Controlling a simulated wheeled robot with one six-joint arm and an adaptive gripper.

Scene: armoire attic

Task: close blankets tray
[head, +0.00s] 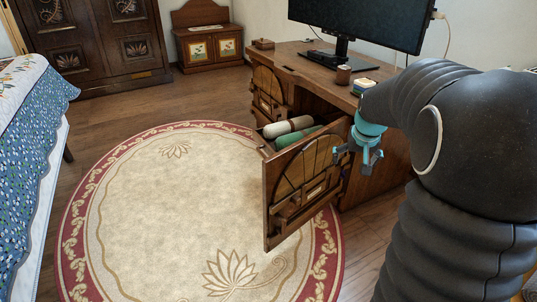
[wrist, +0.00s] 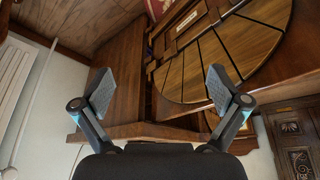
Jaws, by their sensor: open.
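The blankets tray (head: 266,149) juts out of the desk's front in the head view, partly hidden behind a carved wooden panel. Rolled blankets, white (head: 288,127) and green (head: 297,137), lie in it. The carved panel (head: 300,185) with a sunburst pattern stands out from the desk; I cannot tell whether it is a hinged door or the tray's front. My gripper (head: 357,158) is open and empty, close to the panel's upper right end. In the wrist view my gripper (wrist: 160,92) has its fingers spread, with the sunburst panel (wrist: 225,55) beyond them. I cannot tell whether they touch.
The desk (head: 315,62) carries a monitor (head: 360,20) and small items. Another sunburst panel (head: 268,85) is on the desk's far left part. A round rug (head: 165,210) covers open floor left of the panel. A bed (head: 30,180) stands at the left.

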